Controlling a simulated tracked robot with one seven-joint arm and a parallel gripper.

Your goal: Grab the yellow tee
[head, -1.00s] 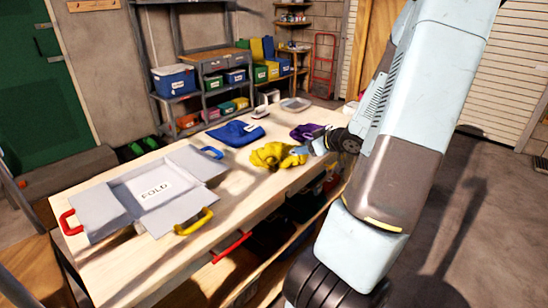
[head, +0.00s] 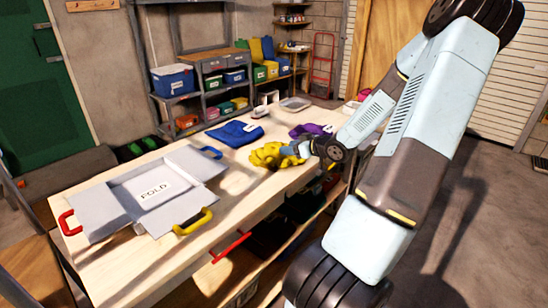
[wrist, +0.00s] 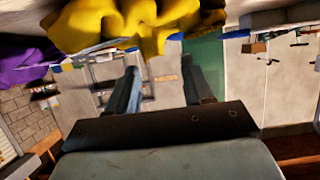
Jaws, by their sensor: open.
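The yellow tee (head: 268,155) lies crumpled on the wooden table, near its right edge. My gripper (head: 293,150) is low over the table at the tee's right side, with its fingertips very close to the cloth. Whether they touch it is unclear. In the wrist view, the picture is turned over and the tee (wrist: 130,22) fills the top, beyond the two spread fingers of my gripper (wrist: 161,75). The fingers are apart with no cloth visible between them.
A blue folded garment (head: 235,133) and a purple garment (head: 308,130) lie near the tee. A grey folding board (head: 110,207) with coloured handles covers the table's near left. A clear container (head: 295,103) stands at the far end. Bare tabletop shows between board and tee.

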